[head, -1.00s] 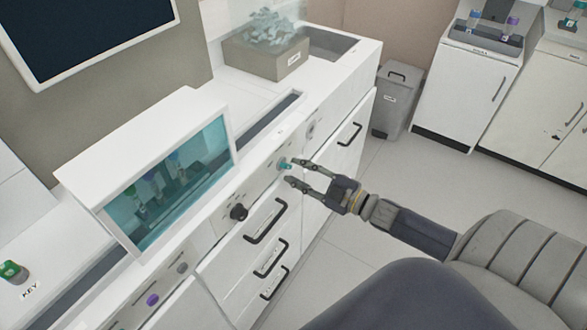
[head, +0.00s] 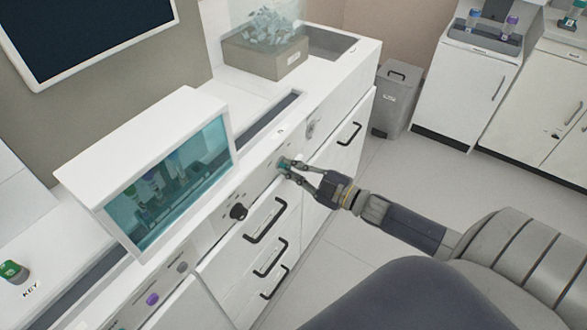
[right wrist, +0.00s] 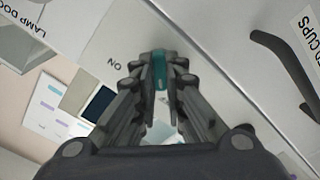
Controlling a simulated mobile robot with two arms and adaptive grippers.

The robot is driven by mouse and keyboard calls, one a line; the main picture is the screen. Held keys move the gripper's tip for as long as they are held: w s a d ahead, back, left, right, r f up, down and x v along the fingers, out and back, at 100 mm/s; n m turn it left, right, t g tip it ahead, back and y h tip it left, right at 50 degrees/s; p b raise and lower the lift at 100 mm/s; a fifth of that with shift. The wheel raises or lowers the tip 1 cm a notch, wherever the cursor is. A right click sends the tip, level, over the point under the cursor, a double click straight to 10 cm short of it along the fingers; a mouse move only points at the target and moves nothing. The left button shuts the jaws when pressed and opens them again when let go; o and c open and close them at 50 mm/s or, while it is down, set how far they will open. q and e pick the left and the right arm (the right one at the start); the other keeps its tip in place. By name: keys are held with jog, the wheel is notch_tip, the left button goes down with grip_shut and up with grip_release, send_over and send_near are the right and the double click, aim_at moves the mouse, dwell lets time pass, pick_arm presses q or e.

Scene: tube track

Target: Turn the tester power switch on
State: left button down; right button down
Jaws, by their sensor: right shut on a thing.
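The tester power switch is a small teal knob (head: 284,163) on the white front panel (head: 262,186) of the counter, to the right of the glass-fronted tester box. My right gripper (head: 289,168) reaches the panel from the right. Its fingers are shut on the teal switch. In the right wrist view the teal switch (right wrist: 160,72) sits between the fingertips (right wrist: 160,82), which hide its sides. The letters "ON", seen upside down, are printed on the panel to the left of it. My left gripper is not in view.
A black knob (head: 238,212) is on the same panel, lower left. Dark drawer handles (head: 266,222) stick out below. The tester box (head: 150,175) holds several tubes behind teal glass. A grey bin (head: 396,98) stands behind on open floor.

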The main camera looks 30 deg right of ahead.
jog(key=m+p, duration=0.4)
jog(key=m, duration=0.4)
jog(key=shift+d, duration=0.1)
jog(key=m, duration=0.4)
jog(key=shift+m+p, duration=0.35)
jog(key=shift+m, duration=2.55)
jog(key=c, duration=1.7)
grip_release()
jog(key=shift+o, duration=0.2)
